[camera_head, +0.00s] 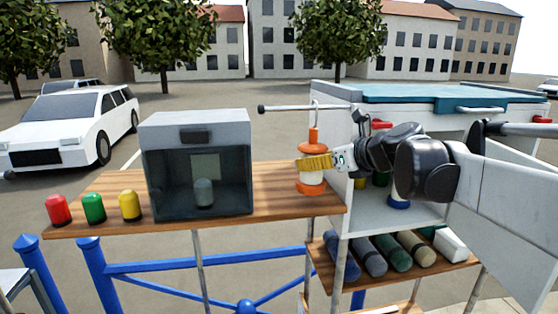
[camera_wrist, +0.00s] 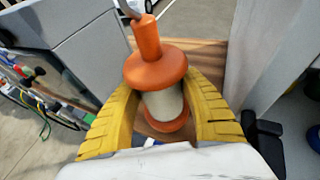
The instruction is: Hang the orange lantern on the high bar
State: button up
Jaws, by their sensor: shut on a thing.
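The orange lantern (camera_head: 312,187) is upright, with a pale middle, orange cap and base, and a thin hook at its top. My gripper (camera_head: 314,163) comes from the right, its yellow fingers shut around the lantern's middle. In the wrist view the lantern (camera_wrist: 155,70) stands between the two yellow fingers of my gripper (camera_wrist: 162,105). The high bar (camera_head: 285,108) is a thin grey rod with a dark knob at its left end. The lantern's hook reaches up to the bar's height; I cannot tell whether it is over the bar.
A wooden counter (camera_head: 270,205) lies below the lantern. A grey open-fronted box (camera_head: 195,125) stands to its left, with red (camera_head: 59,210), green (camera_head: 94,208) and yellow (camera_head: 130,205) pieces further left. A white cabinet with shelves (camera_head: 400,218) is close on the right.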

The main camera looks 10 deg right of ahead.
jog(key=o, duration=1.4)
